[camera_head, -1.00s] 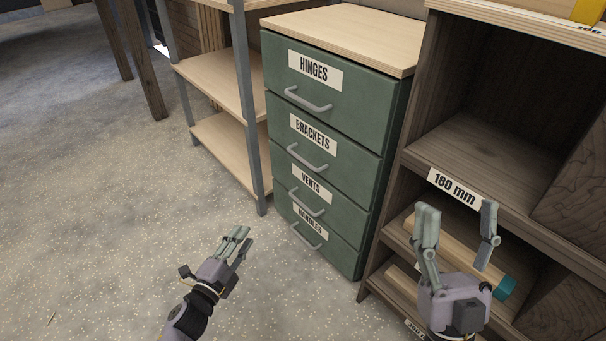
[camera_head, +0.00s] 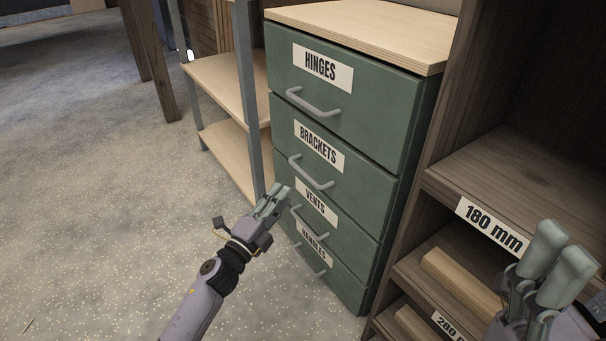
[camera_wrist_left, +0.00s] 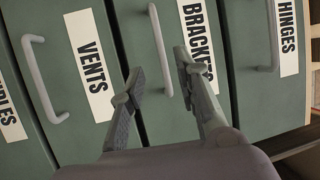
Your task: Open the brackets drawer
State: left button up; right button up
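The green cabinet holds a stack of drawers. The brackets drawer (camera_head: 348,183) is second from the top and sits flush with the others. Its grey handle (camera_head: 311,173) is below its label; in the left wrist view the handle (camera_wrist_left: 159,48) lies ahead of the space between the fingers. My left gripper (camera_head: 276,197) is in front of the cabinet, left of the lower drawers. In the left wrist view the gripper (camera_wrist_left: 157,80) is open and empty, its fingers apart and short of the handle. My right gripper (camera_head: 552,252) is at the lower right; its finger gap is unclear.
The hinges drawer (camera_head: 385,108) is above, the vents drawer (camera_head: 350,235) below. A wooden shelf with a 180 mm label (camera_head: 491,226) stands close on the right. A metal-post rack (camera_head: 247,95) stands at left. The floor (camera_head: 110,220) in front is clear.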

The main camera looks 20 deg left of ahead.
aim_at(302, 170)
pick_arm(q)
jog(key=b+x, duration=0.2)
jog(key=x, duration=0.8)
jog(key=shift+w+d, duration=0.1)
jog(key=shift+w, duration=0.1)
jog(key=shift+c, duration=0.6)
grip_shut()
jog(key=shift+s, duration=0.1)
